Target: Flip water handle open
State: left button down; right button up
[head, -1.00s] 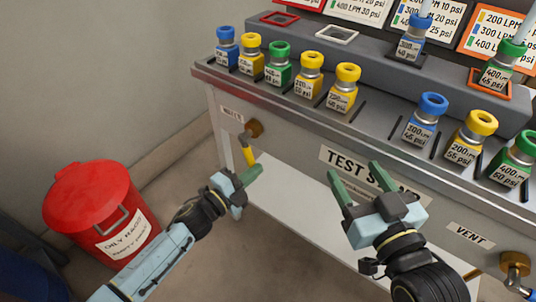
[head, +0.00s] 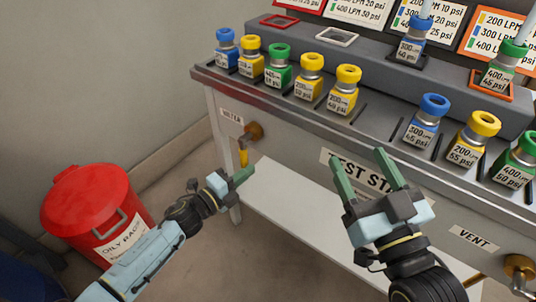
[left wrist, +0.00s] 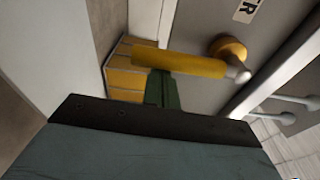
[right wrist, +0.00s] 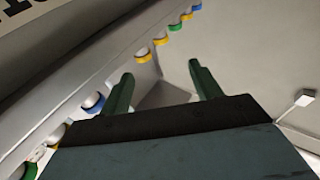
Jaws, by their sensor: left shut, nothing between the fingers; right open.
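The water handle (head: 243,157) is a yellow lever hanging down from a brass valve (head: 254,131) at the left end of the test stand, by the WATER label (head: 231,117). In the left wrist view the handle (left wrist: 180,63) lies across the picture, with its brass valve (left wrist: 229,49) at its right. My left gripper (head: 243,176) is shut and empty, just below the handle in the head view. Its green fingers (left wrist: 161,88) reach the handle's lower edge in the left wrist view; I cannot tell if they touch. My right gripper (head: 363,170) is open and empty before the stand's front.
The stand's top (head: 388,124) holds several blue, yellow and green bottles. A red oily-rags bin (head: 82,205) stands on the floor at the left. A VENT label (head: 474,238) and another brass valve (head: 519,266) are at the lower right. A white lower shelf (head: 290,202) is clear.

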pick_arm(q)
jog(key=s+d, duration=0.2)
jog(key=d, duration=0.1)
jog(key=p+v, duration=0.3)
jog(key=v, duration=0.6)
jog(key=shift+s, duration=0.2)
pick_arm(e)
jog(key=s+d+f+g+h, duration=0.1)
jog(key=s+d+f+g, duration=0.1)
jog(key=f+g, duration=0.2)
jog(key=s+d+f+g+h, duration=0.1)
jog(key=f+g, duration=0.3)
jog(key=f, duration=0.4)
jog(key=shift+s+d+f+m+g+h, duration=0.3)
jog(key=shift+s+d+f+g+h, duration=0.1)
jog(key=shift+s+h, duration=0.25)
jog(key=shift+a, duration=0.1)
